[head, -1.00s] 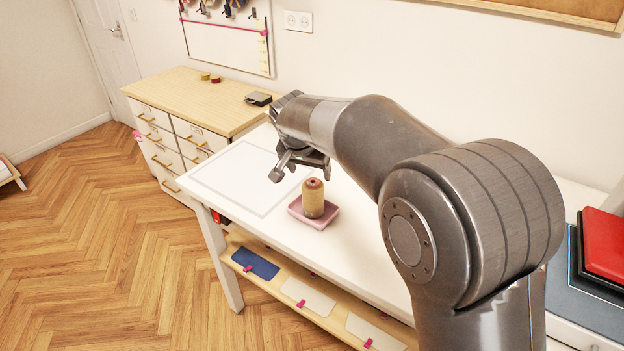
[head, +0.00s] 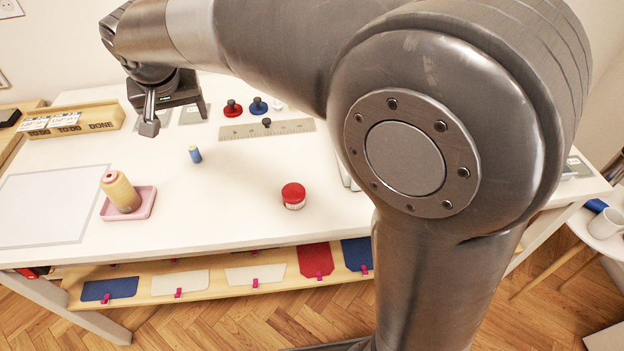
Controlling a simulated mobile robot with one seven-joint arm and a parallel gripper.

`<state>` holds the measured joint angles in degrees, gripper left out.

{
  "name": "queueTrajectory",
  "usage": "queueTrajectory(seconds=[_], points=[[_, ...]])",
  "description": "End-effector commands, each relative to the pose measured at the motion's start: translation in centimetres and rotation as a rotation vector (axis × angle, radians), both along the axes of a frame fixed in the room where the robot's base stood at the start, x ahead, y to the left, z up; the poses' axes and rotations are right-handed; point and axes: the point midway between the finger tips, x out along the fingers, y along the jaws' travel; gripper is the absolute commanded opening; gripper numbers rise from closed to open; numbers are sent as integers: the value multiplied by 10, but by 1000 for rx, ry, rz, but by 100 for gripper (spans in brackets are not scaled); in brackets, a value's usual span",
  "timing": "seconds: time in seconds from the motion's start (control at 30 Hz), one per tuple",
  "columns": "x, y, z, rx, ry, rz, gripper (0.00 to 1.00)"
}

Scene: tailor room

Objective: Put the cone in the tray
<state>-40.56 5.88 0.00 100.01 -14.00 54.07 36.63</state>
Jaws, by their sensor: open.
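The cone (head: 121,191) is a yellow cone of thread with a pinkish top. It stands in the small pink tray (head: 144,206) on the white table, leaning a little in the picture. My gripper (head: 172,122) is open and empty above the table, to the upper right of the cone and apart from it. Part of the gripper is hidden behind my own wrist.
A small blue spool (head: 195,154) stands below my gripper in the picture. A red-lidded jar (head: 293,196) stands at the table's middle front. A ruler (head: 262,130) and red (head: 232,109) and blue (head: 258,106) knobbed pieces lie farther back. A wooden holder (head: 75,120) stands back left.

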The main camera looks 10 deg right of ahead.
Motion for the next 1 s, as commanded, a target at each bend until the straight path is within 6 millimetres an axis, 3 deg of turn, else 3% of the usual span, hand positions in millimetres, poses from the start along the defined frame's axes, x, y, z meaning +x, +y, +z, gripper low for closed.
queueTrajectory(seconds=[0.03, 0.2, 0.5, 0.7, 0.83, 1.0], points=[[-3, -33, 9, 5, -4, -20, 72], [-28, -126, 21, 9, -10, -56, 72], [-107, -253, 12, 12, -37, -121, 72], [-165, -304, -10, 7, -62, -159, 72], [-190, -320, -24, 4, -74, -174, 72], [-203, -327, -33, -1, -80, -181, 72]])
